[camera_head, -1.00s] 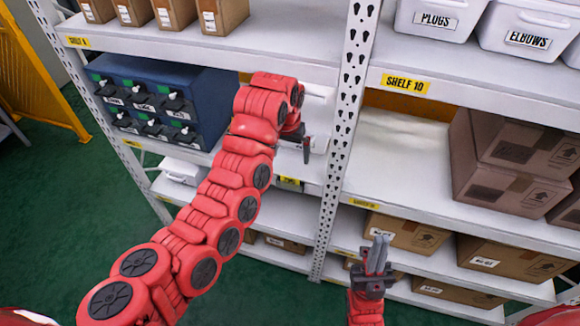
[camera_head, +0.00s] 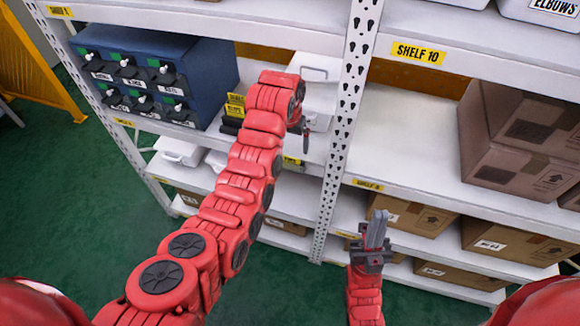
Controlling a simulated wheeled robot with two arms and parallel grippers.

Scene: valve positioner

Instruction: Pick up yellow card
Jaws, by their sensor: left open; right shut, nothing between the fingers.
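Small yellow cards (camera_head: 235,105) with dark print stand in a dark holder (camera_head: 231,124) on the shelf, between the blue drawer cabinet and my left arm. My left forearm hides part of the area beside them. My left gripper (camera_head: 305,138) is to the right of the cards, with its fingers pointing down in front of a white bin. It is open, and only part of it shows past the wrist. My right gripper (camera_head: 376,232) is shut and empty, pointing up in front of the lower shelves at the right of the upright.
A blue drawer cabinet (camera_head: 154,75) stands at the left of the shelf. A white bin (camera_head: 318,85) stands behind my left gripper. A perforated white upright (camera_head: 350,110) divides the bays. Brown boxes (camera_head: 522,135) stand at the right; the shelf board left of them is clear.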

